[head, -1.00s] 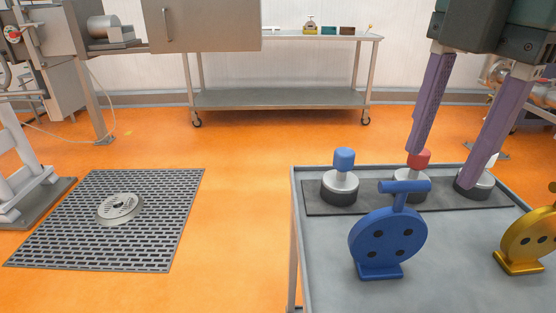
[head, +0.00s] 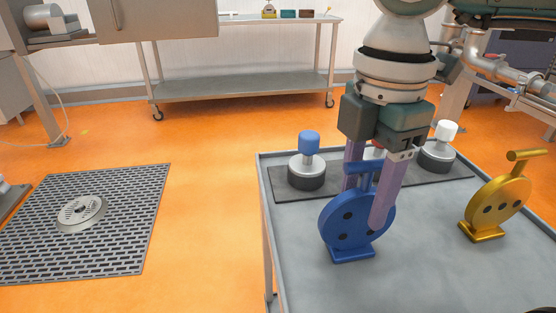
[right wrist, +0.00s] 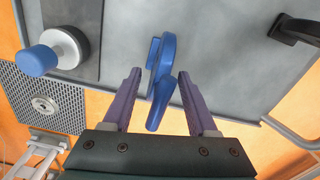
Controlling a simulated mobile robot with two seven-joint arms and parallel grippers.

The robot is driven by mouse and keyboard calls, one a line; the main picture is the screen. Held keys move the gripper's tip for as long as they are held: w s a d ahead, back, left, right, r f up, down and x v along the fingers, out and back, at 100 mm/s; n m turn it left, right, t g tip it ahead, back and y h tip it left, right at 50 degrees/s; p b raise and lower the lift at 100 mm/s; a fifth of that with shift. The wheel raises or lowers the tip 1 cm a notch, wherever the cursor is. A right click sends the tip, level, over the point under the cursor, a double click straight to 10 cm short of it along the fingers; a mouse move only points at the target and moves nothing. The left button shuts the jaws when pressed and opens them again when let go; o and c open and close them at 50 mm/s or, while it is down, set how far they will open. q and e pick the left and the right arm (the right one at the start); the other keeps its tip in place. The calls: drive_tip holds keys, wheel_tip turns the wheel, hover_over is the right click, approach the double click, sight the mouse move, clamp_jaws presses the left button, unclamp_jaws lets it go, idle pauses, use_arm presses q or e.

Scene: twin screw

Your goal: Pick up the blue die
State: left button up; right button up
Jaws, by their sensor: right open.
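The blue die (head: 341,235), an upright round plate with dark holes, a foot and a bar handle on top, stands on the grey cart. My right gripper (head: 364,208) is open and points down over it. One purple finger passes in front of the die and the other is partly hidden behind it. In the right wrist view the die (right wrist: 161,62) lies between the two open fingers (right wrist: 158,75), with its handle towards the palm. I see a gap on each side and no clear contact. My left gripper is out of view.
The gold die (head: 503,203) stands to the right on the cart top (head: 430,275). Behind are a blue-capped post (head: 308,150) and a white-capped post (head: 441,145) on a dark strip; a red-capped one is mostly hidden.

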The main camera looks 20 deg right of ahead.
clamp_jaws()
idle(0.4)
idle(1.0)
